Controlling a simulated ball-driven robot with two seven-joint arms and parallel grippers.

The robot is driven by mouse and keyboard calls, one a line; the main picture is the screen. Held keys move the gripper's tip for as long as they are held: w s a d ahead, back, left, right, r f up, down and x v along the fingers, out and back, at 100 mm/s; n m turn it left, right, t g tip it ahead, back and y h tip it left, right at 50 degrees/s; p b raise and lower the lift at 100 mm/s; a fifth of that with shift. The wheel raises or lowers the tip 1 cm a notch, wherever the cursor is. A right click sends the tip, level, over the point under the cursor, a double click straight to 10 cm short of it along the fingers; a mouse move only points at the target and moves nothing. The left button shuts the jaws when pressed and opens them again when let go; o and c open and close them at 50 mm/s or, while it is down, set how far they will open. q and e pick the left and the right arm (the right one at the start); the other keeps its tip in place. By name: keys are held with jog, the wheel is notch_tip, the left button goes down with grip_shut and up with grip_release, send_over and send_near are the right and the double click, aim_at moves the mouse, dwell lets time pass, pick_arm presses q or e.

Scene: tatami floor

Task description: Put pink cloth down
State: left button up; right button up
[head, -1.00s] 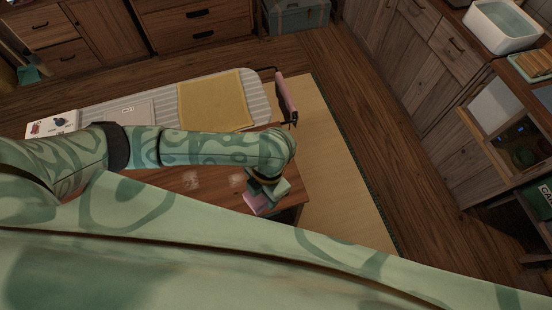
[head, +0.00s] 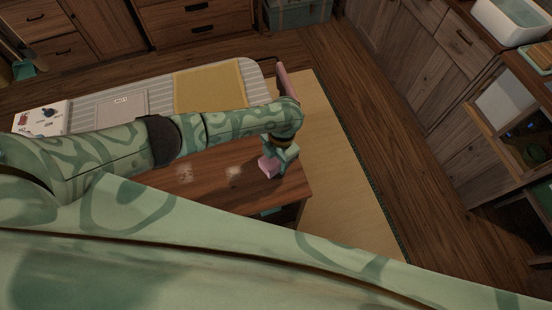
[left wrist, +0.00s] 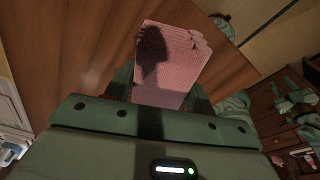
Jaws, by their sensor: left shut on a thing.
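The pink cloth (head: 268,167) is small and folded, and sits at my left gripper (head: 281,160) over the right part of the wooden table (head: 210,196). In the left wrist view the cloth (left wrist: 172,62) extends out from between the fingers, with a dark shadow across it. My left gripper is shut on the cloth. I cannot tell whether the cloth touches the tabletop. Pale smudges (head: 233,172) mark the wood left of the gripper.
A striped board (head: 85,98) at the table's back bears a yellow cloth (head: 209,88), a grey folder-like item (head: 122,106) and a white printed item (head: 42,116). A pink roller-like bar (head: 286,82) is partly behind my arm. Tatami (head: 335,165) lies right of the table.

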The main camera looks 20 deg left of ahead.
pick_arm(q)
jog(key=shift+r, duration=0.1)
jog(key=o, duration=1)
jog(key=shift+o, duration=0.2)
notch_tip(320, 180, up, 12)
jog(key=w+p, duration=0.1)
jog(key=p, duration=0.2)
jog(key=shift+w+d+p, duration=0.2)
jog(key=shift+d+p, duration=0.2)
jog(key=shift+d, duration=0.05)
